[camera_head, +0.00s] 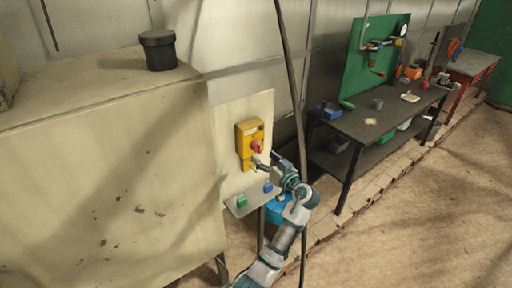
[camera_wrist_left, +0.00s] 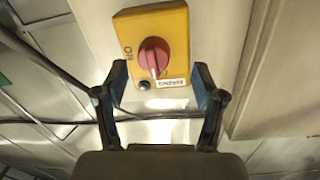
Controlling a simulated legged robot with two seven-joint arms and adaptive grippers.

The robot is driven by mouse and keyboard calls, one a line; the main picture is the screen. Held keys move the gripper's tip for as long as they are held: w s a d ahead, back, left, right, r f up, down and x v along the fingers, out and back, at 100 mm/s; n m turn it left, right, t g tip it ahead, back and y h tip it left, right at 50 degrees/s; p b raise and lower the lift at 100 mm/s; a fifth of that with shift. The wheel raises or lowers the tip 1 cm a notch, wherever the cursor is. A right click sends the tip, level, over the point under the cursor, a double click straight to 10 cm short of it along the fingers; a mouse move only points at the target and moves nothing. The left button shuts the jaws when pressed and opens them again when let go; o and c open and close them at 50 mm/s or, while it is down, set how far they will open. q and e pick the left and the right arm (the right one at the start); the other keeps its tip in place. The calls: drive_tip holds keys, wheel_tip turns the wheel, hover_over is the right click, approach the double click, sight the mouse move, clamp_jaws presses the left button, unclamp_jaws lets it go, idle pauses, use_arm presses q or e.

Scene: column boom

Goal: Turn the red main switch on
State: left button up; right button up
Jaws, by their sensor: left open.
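The red main switch (camera_head: 257,146) is a rotary knob on a yellow box (camera_head: 243,137) mounted on a pale upright panel. In the left wrist view the red knob (camera_wrist_left: 153,58) sits on the yellow box (camera_wrist_left: 179,22), its grip ridge running nearly along the picture's height, slightly tilted. Markings stand to its left, with a dark round spot and a white label below it. My left gripper (camera_head: 260,163) is close to the box, just below the knob. In the wrist view its two fingers (camera_wrist_left: 160,82) are spread apart with nothing between them, short of the knob. My right gripper is not in view.
A small shelf (camera_head: 252,199) under the panel holds a green padlock (camera_head: 241,200) and a blue padlock (camera_head: 267,186). A large beige cabinet (camera_head: 110,190) stands left of the panel. A dark pole rises right of it. A dark workbench (camera_head: 375,122) with tools stands further right.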

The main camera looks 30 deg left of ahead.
sight(261, 150)
use_arm(q)
drive_tip(key=a, duration=0.1)
drive_tip(key=w+a, duration=0.2)
drive_tip(key=shift+w+r+p, duration=0.15)
drive_tip(key=shift+r+p, duration=0.1)
drive_tip(key=shift+p, duration=0.1)
drive_tip(key=shift+x, duration=0.95)
drive_tip(key=shift+a+f, duration=0.15)
drive_tip(key=shift+a, duration=0.2)
drive_tip(key=c, duration=0.4)
drive_tip(key=shift+s, duration=0.2)
drive_tip(key=c, duration=0.4)
drive_tip(key=shift+d+r, duration=0.15)
drive_tip(key=shift+r, duration=0.05)
drive_tip(key=c, duration=0.3)
drive_tip(key=shift+w+d+f, duration=0.15)
drive_tip(key=shift+w+d, duration=0.1)
drive_tip(key=shift+c, duration=0.2)
drive_tip(key=shift+d, duration=0.2)
drive_tip(key=shift+a, duration=0.2)
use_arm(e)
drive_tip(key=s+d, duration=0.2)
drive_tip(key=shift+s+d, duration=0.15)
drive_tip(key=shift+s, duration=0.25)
